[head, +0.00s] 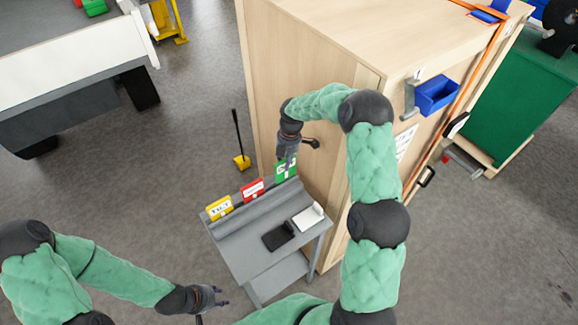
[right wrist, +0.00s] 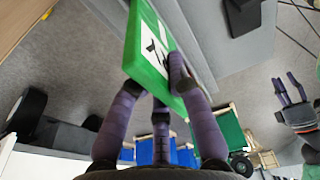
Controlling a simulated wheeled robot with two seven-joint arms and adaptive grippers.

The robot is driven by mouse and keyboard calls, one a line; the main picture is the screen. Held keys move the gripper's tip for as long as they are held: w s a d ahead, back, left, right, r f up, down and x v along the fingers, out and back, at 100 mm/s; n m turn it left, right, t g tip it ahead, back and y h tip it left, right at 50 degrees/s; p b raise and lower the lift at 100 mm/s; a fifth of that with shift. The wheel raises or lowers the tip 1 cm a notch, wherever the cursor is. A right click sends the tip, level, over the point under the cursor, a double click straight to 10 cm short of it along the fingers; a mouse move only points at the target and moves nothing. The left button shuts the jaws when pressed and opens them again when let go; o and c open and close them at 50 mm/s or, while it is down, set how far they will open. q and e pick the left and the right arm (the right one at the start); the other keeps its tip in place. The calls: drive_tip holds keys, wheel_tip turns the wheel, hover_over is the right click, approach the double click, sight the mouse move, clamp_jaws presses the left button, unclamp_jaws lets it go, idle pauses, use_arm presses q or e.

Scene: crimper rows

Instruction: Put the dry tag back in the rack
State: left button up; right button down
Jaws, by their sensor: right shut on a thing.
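A green tag (head: 281,170) with a white face and dark marking is between the fingers of my right gripper (head: 287,157); I take it as the dry tag, though its print is partly covered. In the right wrist view the fingers close on the green tag (right wrist: 140,47) at its edge. It is upright at the right end of the rack (head: 239,206), a grey ledge along the stand's back. I cannot tell whether its lower edge is in a slot. My left gripper (head: 220,297) is open and empty, low at the left, away from the stand.
A yellow tag (head: 219,208) and a red tag (head: 252,188) stand in the rack. A black pad (head: 278,236) and a white item (head: 308,217) lie on the grey stand (head: 247,259). A tall wooden cabinet (head: 315,60) stands close behind my right gripper.

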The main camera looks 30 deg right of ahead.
drive_tip(key=shift+w+a+f+b, duration=0.1)
drive_tip(key=shift+w+f+b, duration=0.2)
drive_tip(key=shift+f+b, duration=0.5)
drive_tip(key=shift+w+d+f+b, duration=0.1)
drive_tip(key=shift+w+f+b, duration=0.15)
drive_tip(key=shift+f+b, duration=0.5)
drive_tip(key=shift+w+a+f+b, duration=0.1)
drive_tip(key=shift+w+f+b, duration=0.25)
drive_tip(key=shift+f, duration=0.75)
drive_tip(key=shift+f+b, duration=0.4)
drive_tip(key=shift+b, duration=0.05)
drive_tip(key=c, duration=1.1)
unclamp_jaws()
wheel_tip(320, 180, up, 10)
drive_tip(key=shift+s, duration=0.15)
